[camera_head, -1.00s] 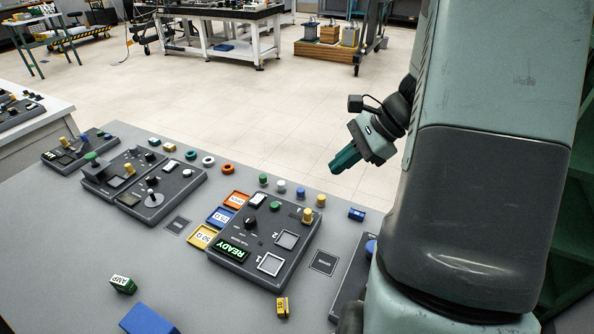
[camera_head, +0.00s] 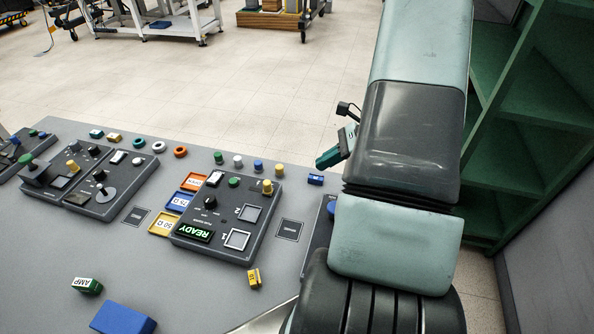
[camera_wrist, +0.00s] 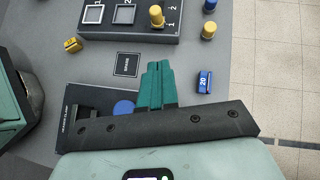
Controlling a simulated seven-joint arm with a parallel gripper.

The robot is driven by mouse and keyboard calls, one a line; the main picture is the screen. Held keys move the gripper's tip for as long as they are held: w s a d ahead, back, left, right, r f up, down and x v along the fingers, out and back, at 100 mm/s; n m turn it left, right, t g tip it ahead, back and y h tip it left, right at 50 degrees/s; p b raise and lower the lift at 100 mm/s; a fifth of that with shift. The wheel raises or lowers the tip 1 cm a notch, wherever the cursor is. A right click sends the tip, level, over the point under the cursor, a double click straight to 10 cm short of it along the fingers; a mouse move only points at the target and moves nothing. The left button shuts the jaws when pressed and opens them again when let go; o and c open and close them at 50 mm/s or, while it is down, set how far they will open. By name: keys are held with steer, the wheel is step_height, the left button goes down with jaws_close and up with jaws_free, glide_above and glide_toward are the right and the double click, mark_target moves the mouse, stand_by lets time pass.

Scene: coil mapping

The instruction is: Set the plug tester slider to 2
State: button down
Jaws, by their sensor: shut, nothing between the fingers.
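The plug tester is a dark panel (camera_head: 222,222) with a lit READY display, a black knob and two square sockets marked 1 and 2. Its yellow slider knob (camera_head: 267,187) stands at the panel's right far corner. In the wrist view the slider knob (camera_wrist: 157,14) is at the top, left of small 1 and 2 marks; I cannot tell exactly which mark it lines up with. My gripper (camera_wrist: 158,68) has green fingers, closed together and empty, apart from the panel and pointing toward its edge. In the head view my gripper (camera_head: 322,163) is partly hidden by my arm.
Loose yellow pegs (camera_wrist: 208,30) and a blue block marked 20 (camera_wrist: 204,82) lie beside the panel. A yellow block (camera_head: 254,278) lies in front. Another dark panel with a blue button (camera_wrist: 124,108) lies under my gripper. Green shelves (camera_head: 530,120) stand at the right.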

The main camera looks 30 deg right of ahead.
glide_toward(272, 188)
steer(key=shift+s+a+f, duration=0.15)
steer(key=shift+a+f, duration=0.1)
steer(key=shift+f, duration=0.25)
steer(key=shift+s+a+f, duration=0.15)
steer(key=shift+a+f, duration=0.1)
steer(key=shift+f, duration=0.25)
steer(key=shift+w+a+r, duration=0.15)
steer(key=shift+w+a, duration=0.5)
steer(key=shift+a, duration=0.4)
steer(key=shift+w+a, duration=0.35)
steer(key=shift+a, duration=0.2)
steer(key=shift+w+a, duration=1.65)
